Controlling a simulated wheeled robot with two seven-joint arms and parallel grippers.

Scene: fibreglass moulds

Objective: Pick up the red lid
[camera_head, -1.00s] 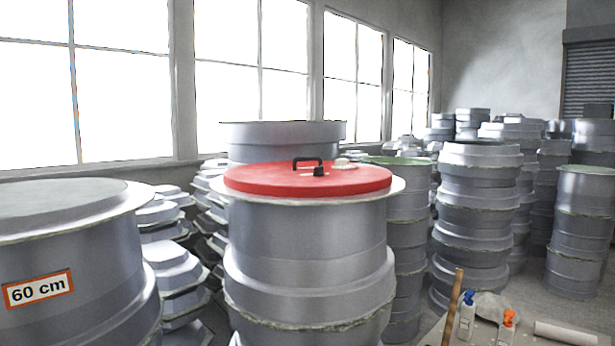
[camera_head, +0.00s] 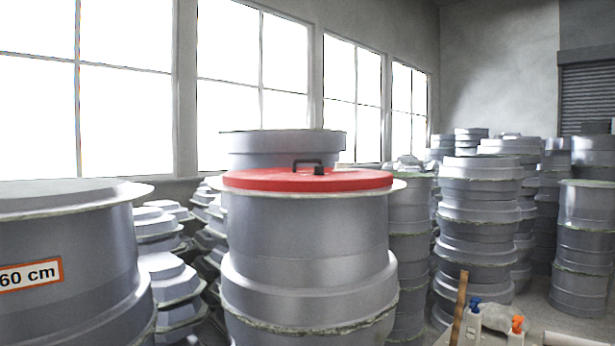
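The red lid (camera_head: 270,181) is a flat disc lying on top of a grey cylindrical mould (camera_head: 305,232) in the middle of the view. A black handle (camera_head: 308,166) stands up from the lid's top. I see the lid almost edge-on, so little of its top surface shows. Neither of my grippers is in view, and nothing is touching the lid.
A grey mould with a "60 cm" label (camera_head: 30,275) stands close at the left. Stacked moulds (camera_head: 478,215) fill the right and back.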

